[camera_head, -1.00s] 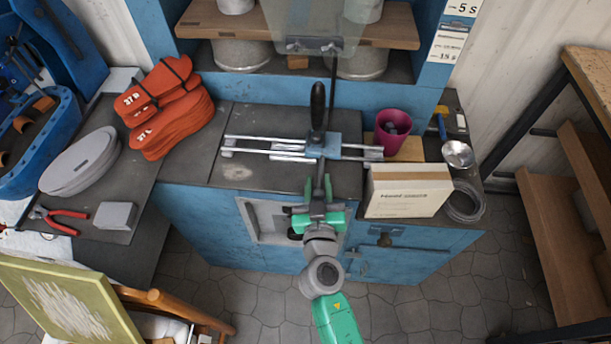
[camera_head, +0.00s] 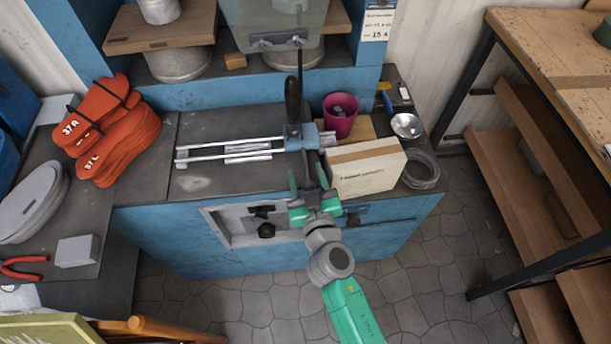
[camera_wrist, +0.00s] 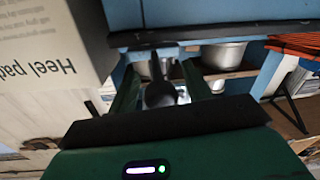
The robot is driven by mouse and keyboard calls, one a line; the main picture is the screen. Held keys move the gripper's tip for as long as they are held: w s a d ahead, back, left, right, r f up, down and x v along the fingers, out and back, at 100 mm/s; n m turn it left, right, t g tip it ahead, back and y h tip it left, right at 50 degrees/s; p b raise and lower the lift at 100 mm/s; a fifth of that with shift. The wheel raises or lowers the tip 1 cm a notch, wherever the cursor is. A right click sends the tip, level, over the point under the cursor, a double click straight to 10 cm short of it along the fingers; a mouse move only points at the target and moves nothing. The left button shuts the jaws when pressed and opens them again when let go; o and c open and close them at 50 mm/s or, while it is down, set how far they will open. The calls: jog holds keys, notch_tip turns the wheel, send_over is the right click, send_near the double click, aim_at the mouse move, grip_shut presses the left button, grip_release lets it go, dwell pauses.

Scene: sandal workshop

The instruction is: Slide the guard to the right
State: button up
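The guard (camera_head: 272,22) is a clear panel at the top of the head view. A thin dark post joins it to a blue carriage (camera_head: 300,138) with an upright black handle (camera_head: 294,98). The carriage sits on two metal rails (camera_head: 215,151), close to their right end. My gripper (camera_head: 307,178) is open in front of the bench, nearer than the carriage. In the wrist view, which is upside down, the dark round end of the handle (camera_wrist: 160,95) shows between the spread fingers. No contact with it shows.
A cardboard heel pad box (camera_head: 368,168) stands close to the right of my gripper, with a magenta cup (camera_head: 340,115) behind it. The bench top (camera_head: 215,125) left of the carriage is clear.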

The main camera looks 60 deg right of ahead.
jog(key=shift+a, duration=0.1)
jog(key=b+v, duration=0.1)
jog(key=v, duration=0.6)
jog(key=shift+f+b, duration=0.15)
jog(key=shift+b, duration=0.25)
jog(key=shift+s+a, duration=0.25)
jog(key=shift+a, duration=0.05)
jog(key=shift+c, duration=0.2)
